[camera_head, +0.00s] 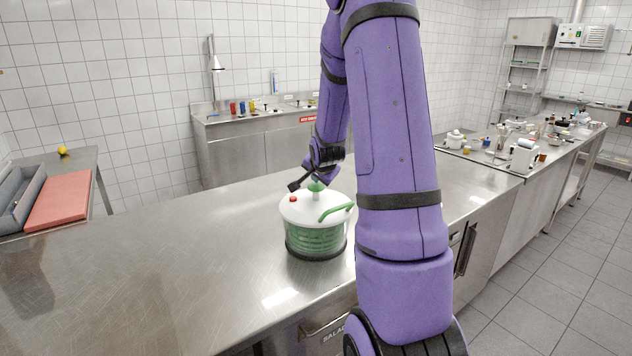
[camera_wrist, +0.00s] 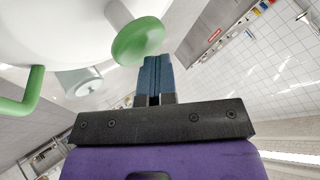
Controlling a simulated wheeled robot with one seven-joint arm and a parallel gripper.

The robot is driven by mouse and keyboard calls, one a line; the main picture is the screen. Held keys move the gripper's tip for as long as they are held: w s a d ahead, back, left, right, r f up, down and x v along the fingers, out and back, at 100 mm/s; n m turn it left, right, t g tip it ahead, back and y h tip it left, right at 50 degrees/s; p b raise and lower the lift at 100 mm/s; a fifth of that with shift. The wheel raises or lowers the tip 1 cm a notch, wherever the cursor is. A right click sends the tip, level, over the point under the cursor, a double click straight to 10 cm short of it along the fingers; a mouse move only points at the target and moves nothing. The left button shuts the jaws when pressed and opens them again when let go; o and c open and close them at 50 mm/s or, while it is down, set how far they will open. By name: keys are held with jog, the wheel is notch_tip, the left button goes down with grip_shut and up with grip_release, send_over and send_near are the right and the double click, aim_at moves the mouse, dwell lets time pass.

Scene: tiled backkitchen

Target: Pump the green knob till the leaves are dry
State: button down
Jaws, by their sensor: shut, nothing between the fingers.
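A salad spinner (camera_head: 317,243) stands on the steel counter, with a clear bowl, green inside and a white lid (camera_head: 300,211). A green knob (camera_head: 315,186) tops a pale stem at the lid's middle. The lid also has a green handle (camera_head: 337,210) and a small red button (camera_head: 293,199). In the wrist view the green knob (camera_wrist: 138,41) is close to the blue fingertips of my gripper (camera_wrist: 155,72), which are shut together and empty. I cannot tell whether they touch the knob. Any leaves inside cannot be made out.
The steel counter (camera_head: 170,262) is clear left of the spinner. A red board (camera_head: 60,200) and grey bin (camera_head: 18,198) lie at the far left. A sink counter (camera_head: 245,145) is behind. Crowded kitchenware stands on the right counter, including a white appliance (camera_head: 523,155).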

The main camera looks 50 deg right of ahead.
aim_at(318, 184)
jog(key=shift+r, duration=1.25)
jog(key=shift+r, duration=0.1)
jog(key=shift+r, duration=2.45)
